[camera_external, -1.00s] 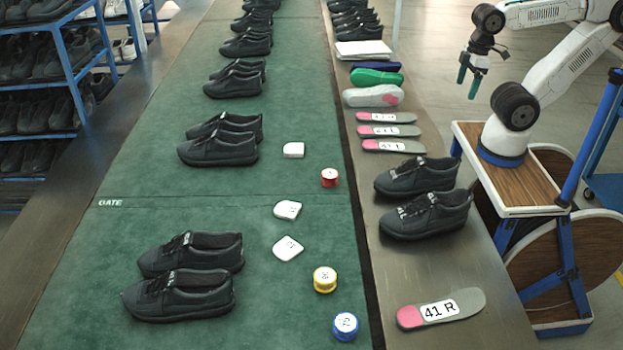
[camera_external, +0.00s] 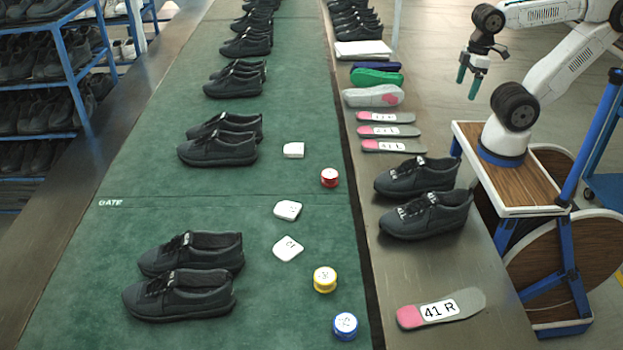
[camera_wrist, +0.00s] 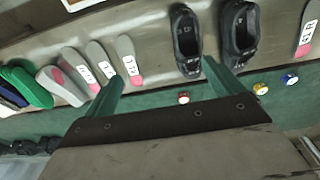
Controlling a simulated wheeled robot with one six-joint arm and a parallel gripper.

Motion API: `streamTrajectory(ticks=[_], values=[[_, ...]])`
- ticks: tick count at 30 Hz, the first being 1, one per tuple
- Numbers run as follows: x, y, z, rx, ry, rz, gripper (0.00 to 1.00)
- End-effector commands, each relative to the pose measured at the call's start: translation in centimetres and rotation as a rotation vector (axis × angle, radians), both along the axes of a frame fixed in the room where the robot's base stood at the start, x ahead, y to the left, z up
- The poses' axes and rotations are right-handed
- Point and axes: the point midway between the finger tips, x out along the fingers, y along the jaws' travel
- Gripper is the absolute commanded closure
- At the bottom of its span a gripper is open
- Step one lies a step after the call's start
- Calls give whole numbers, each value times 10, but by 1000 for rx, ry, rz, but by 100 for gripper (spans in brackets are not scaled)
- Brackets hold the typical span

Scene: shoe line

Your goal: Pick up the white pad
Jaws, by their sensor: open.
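Several white pieces could be the white pad, and I cannot tell which is meant. Three small white pads lie on the green mat: a far one (camera_external: 293,150), a middle one (camera_external: 288,210) and a near one (camera_external: 288,248). A flat white rectangular item (camera_external: 362,49) lies at the far end of the grey side bench. My gripper (camera_external: 468,83) is open and empty, raised to the right of the bench, pointing down and apart from all of these. In the wrist view its green fingers (camera_wrist: 161,72) are spread wide with nothing between them.
The grey bench (camera_external: 400,268) holds insoles, a black shoe pair (camera_external: 425,213) and a 41 R insole (camera_external: 440,309). Red (camera_external: 330,178), yellow (camera_external: 325,280) and blue (camera_external: 345,326) round pieces stand on the green mat (camera_external: 200,345). Black shoes line the mat's left side.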

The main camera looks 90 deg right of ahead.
Motion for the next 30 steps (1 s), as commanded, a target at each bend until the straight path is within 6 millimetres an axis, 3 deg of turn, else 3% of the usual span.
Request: streamTrajectory(ticks=[8,13,22,30], values=[[3,-1,1,-6,5,6,7],[30,-12,10,-78,54,76,7],[139,-43,18,-316,222,333,7],[250,-60,-8,-519,389,587,7]])
